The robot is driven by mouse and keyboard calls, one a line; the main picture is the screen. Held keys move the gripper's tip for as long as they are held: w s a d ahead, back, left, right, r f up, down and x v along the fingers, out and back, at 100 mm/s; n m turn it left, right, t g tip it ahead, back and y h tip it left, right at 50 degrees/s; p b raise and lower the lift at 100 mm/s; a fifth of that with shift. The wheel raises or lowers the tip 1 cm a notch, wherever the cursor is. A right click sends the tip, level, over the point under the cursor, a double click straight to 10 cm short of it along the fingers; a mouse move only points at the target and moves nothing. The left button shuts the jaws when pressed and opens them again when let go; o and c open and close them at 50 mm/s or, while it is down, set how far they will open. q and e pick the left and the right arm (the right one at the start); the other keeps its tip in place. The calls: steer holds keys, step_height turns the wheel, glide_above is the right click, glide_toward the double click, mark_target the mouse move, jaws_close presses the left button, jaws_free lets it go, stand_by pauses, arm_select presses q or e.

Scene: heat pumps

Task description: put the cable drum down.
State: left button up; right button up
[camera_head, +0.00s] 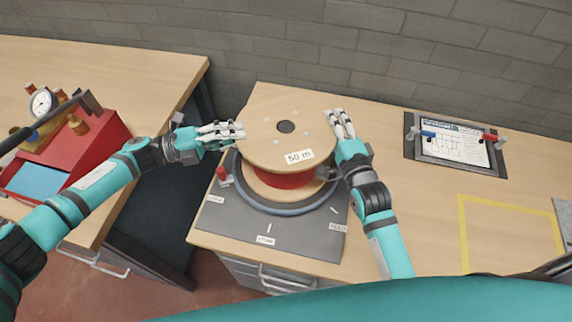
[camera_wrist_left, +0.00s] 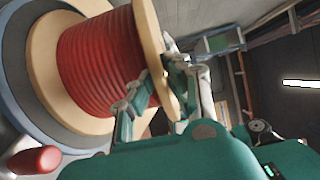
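The cable drum (camera_head: 262,132) has pale wooden flanges, red cable and a "50 m" label. It is upright over a dark grey plate (camera_head: 300,238) with a blue-grey ring (camera_head: 272,208). My left gripper (camera_head: 226,131) is at the upper flange's left edge. In the left wrist view its fingers (camera_wrist_left: 165,90) straddle that flange beside the red cable (camera_wrist_left: 100,62). My right gripper (camera_head: 340,124) has its fingers over the flange's right edge; their undersides are hidden. Both look shut on the flange. I cannot tell whether the lower flange touches the plate.
A red knob (camera_head: 222,174) stands at the plate's left edge. A red device with a gauge (camera_head: 72,140) is on the left table. A panel with a diagram (camera_head: 452,143) lies at the right, near a yellow taped outline (camera_head: 464,232). A gap separates the tables.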

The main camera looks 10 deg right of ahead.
arm_select(q)
steer(key=o, duration=0.4)
steer(key=shift+r, duration=0.1)
arm_select(e)
steer(key=o, duration=0.4)
steer(key=shift+r, duration=0.1)
arm_select(q)
steer(key=shift+o, duration=0.2)
arm_select(e)
steer(key=shift+o, duration=0.2)
steer(key=shift+s, duration=0.1)
arm_select(q)
steer(key=a, duration=1.2)
steer(key=shift+s, duration=0.4)
arm_select(e)
steer(key=s, duration=1.2)
steer(key=shift+d, duration=0.4)
